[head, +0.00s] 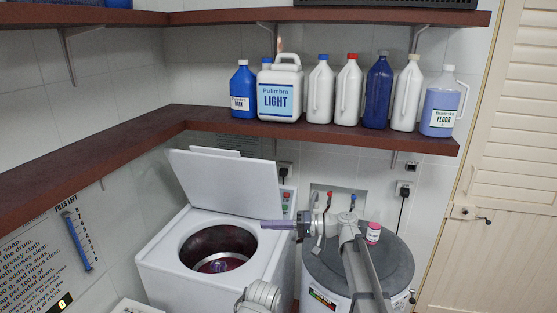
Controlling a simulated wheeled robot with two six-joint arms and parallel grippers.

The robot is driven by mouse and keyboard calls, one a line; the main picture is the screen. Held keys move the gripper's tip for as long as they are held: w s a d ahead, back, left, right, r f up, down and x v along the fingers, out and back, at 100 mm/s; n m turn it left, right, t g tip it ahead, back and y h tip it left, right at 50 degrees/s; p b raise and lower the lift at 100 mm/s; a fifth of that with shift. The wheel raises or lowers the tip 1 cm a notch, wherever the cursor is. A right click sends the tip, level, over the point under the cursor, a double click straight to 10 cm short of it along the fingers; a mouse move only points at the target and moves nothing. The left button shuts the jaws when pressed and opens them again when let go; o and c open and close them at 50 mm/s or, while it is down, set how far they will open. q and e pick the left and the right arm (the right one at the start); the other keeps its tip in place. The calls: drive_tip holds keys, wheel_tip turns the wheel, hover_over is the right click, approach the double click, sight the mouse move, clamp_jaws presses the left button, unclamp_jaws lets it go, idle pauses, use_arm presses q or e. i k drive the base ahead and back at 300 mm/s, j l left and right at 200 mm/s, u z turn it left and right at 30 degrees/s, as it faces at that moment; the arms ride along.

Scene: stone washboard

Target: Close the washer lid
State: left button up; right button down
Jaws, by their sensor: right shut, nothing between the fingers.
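The white washer (158,262) is a top loader standing left of centre. Its lid (225,187) is up, leaning back toward the wall. The round drum opening (217,246) is uncovered, with a dark reddish inside. My right gripper (268,224) is shut and empty. My left gripper is not in view.
A round grey-topped tank (390,262) stands right of the washer, with a small pink bottle (373,232) on it. A brown shelf (330,134) above holds several bottles. A louvred door (515,170) is at the right. A blue gauge (77,240) hangs on the left wall.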

sight(221, 180)
drive_tip(key=i+l, duration=0.3)
drive_tip(key=i, duration=0.25)
drive_tip(key=i+l+u, duration=0.1)
drive_tip(key=i+l, duration=0.2)
drive_tip(key=i, duration=0.2)
drive_tip(key=i+l, duration=0.3)
drive_tip(key=i, duration=0.25)
